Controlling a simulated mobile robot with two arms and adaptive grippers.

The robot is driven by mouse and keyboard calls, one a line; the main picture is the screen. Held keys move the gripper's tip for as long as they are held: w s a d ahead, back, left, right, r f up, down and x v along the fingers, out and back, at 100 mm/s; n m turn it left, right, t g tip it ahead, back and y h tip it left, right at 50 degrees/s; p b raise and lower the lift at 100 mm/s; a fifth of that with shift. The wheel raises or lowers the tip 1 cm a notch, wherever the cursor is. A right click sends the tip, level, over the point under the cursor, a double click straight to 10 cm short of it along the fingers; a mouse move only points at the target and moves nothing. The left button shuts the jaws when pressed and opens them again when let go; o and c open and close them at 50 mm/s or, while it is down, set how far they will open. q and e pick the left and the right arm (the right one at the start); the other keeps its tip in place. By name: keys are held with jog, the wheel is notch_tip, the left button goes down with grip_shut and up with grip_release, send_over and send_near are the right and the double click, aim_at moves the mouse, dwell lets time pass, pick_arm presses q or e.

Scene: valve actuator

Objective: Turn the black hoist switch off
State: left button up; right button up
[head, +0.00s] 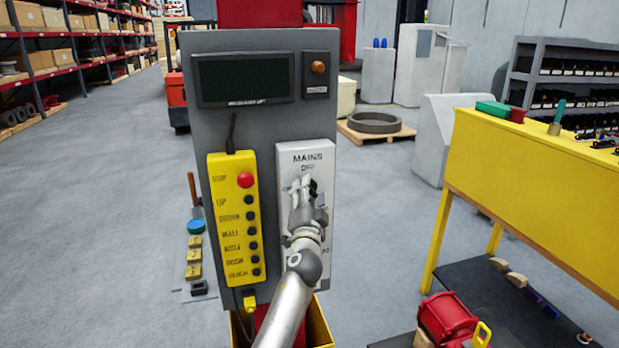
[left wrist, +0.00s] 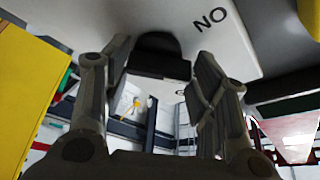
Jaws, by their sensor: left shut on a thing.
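The black hoist switch (head: 313,187) is on the white MAINS panel (head: 290,160), just below the label that appears to read OFF. Most of it is hidden behind my left gripper (head: 304,190). In the left wrist view the black switch handle (left wrist: 158,55) sits between my two fingers, against the white panel. The letters "NO" show on the panel to the right of it, turned around. My left gripper is shut on the switch. My right gripper is in neither view.
A yellow pendant (head: 236,220) with a red button and several black buttons hangs left of the panel. A dark display (head: 245,79) and an orange lamp (head: 318,68) are above. A yellow workbench (head: 540,180) stands at right. Open floor lies at left.

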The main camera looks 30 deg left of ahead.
pick_arm(q)
jog(key=shift+r+m+g+h+p, duration=0.2)
jog(key=shift+m+h+p, duration=0.45)
jog(key=shift+m, duration=1)
jog(key=shift+r+m+g+h+p, duration=0.1)
jog(key=shift+m+g+h+p, duration=0.3)
jog(key=shift+m+p, duration=0.85)
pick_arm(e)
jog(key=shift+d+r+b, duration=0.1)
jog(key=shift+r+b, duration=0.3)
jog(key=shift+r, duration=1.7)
pick_arm(q)
jog(key=shift+m, duration=0.6)
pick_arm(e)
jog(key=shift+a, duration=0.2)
pick_arm(q)
jog(key=o, duration=1)
jog(key=shift+f, duration=0.1)
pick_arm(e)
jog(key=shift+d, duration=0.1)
pick_arm(q)
jog(key=v, duration=1.2)
